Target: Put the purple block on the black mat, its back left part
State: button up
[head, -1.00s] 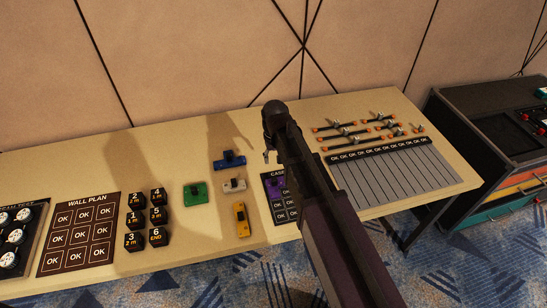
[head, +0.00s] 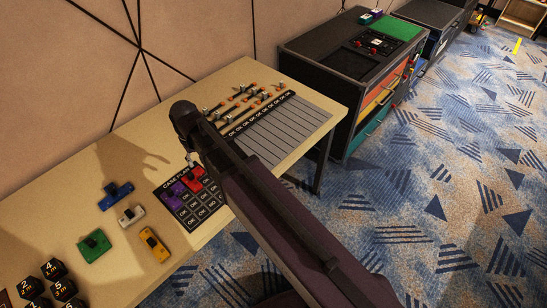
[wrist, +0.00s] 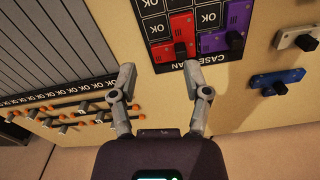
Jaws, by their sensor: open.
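The purple block (head: 175,190), with a dark knob, lies on the black mat (head: 205,213) titled CASE PLAN, in its back left part. The wrist view also shows the purple block (wrist: 214,43) at the title end of the mat (wrist: 153,8). A red block (head: 194,181) lies close beside it, on its right in the head view. My gripper (wrist: 159,68) is open and empty above the table, at the title edge of the mat. The purple block is outside its fingers. In the head view my arm hides most of the gripper.
Blue (head: 116,196), grey (head: 131,215), green (head: 94,245) and yellow (head: 154,245) blocks lie left of the mat. A striped grey board (head: 285,130) with small orange-ended parts behind it lies to the right. A dark cabinet (head: 310,50) stands beyond the table's right end.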

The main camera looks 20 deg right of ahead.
jog(key=s+d+m, duration=0.2)
jog(key=s+d, duration=0.1)
jog(key=d, duration=0.8)
jog(key=s+d+m, duration=0.2)
jog(key=s+d, duration=0.1)
jog(key=d, duration=0.9)
jog(key=shift+s, duration=0.3)
